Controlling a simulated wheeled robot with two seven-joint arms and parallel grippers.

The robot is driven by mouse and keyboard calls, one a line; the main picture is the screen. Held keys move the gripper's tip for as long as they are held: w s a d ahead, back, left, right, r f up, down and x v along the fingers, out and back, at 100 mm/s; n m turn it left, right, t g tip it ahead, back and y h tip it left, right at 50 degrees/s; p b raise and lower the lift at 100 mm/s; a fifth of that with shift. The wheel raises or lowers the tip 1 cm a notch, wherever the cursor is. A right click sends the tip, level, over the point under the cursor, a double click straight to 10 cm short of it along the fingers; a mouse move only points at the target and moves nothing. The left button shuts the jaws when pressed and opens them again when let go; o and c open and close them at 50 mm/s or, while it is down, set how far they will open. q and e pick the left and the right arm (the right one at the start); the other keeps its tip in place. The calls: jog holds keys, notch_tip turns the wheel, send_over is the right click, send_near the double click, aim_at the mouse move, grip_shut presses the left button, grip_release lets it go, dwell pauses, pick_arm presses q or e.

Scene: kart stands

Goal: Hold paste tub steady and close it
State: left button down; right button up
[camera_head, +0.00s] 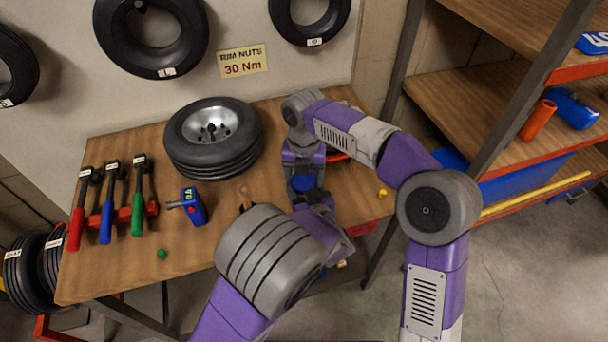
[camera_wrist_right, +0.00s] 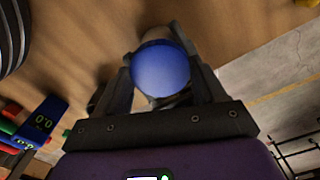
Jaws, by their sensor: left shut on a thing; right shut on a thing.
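The paste tub's round blue lid (camera_wrist_right: 162,72) shows from above in the right wrist view, between the two dark fingers of my right gripper (camera_wrist_right: 160,62), which is shut on it. A sliver of the pale tub (camera_wrist_right: 154,34) shows past the lid's edge; the rest of the tub is hidden under it. I cannot tell how the lid sits on the tub. In the head view the blue lid (camera_head: 303,183) shows below my right wrist. My left gripper (camera_head: 314,203) is beside it, mostly hidden by my own wrist, shut on the tub.
A tyre on a silver rim (camera_head: 212,140), several torque wrenches (camera_head: 107,205) and a blue digital tool (camera_head: 193,206) occupy the bench's left. A green nut (camera_head: 162,253) and a yellow one (camera_head: 383,193) lie loose. Shelves (camera_head: 500,120) stand at the right. The bench's front left is mostly clear.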

jog(key=m, duration=0.3)
jog(key=o, duration=1.2)
jog(key=shift+c, duration=0.2)
jog(key=shift+r, duration=2.3)
jog(key=shift+c, duration=1.4)
jog(key=shift+r+m, duration=0.6)
jog(key=shift+r, duration=1.25)
jog(key=shift+f, duration=4)
